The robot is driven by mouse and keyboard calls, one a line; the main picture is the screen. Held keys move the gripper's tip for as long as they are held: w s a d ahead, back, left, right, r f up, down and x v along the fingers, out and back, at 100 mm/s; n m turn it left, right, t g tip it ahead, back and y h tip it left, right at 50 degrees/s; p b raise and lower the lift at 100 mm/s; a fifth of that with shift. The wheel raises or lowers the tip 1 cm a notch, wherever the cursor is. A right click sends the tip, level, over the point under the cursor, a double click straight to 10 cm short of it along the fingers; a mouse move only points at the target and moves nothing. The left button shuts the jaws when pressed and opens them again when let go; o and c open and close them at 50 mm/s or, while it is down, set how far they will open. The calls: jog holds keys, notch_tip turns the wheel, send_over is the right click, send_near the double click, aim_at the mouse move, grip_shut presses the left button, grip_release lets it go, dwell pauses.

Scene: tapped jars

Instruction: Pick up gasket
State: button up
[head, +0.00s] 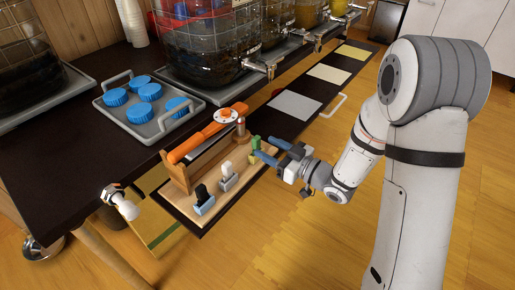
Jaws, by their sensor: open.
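I cannot tell for certain which thing is the gasket. A white disc with reddish marks (227,116) sits at the far end of the wooden rack and may be it. Small parts stand in a row on the board beside the rack: a black one (202,194), a white one (227,171) and a green one (255,142). My gripper (264,147) has blue fingers, spread apart with nothing seen between them. It reaches in from the right, with its fingertips close to the green part. Whether they touch it is unclear.
An orange-handled tool (195,145) lies along the wooden rack (177,174). A grey tray (112,104) of several blue caps stands on the dark table. Tapped jars (205,55) line the back. A white-and-black fitting (122,204) hangs at the table's front edge. Coloured cards lie beyond the rack.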

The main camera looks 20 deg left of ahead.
aim_at(259, 144)
jog(key=x, duration=0.2)
jog(key=b+x, duration=0.1)
jog(key=x, duration=0.1)
jog(key=shift+s, duration=0.3)
jog(key=shift+w+a, duration=0.2)
jog(key=shift+a, duration=0.2)
jog(key=c, duration=1.1)
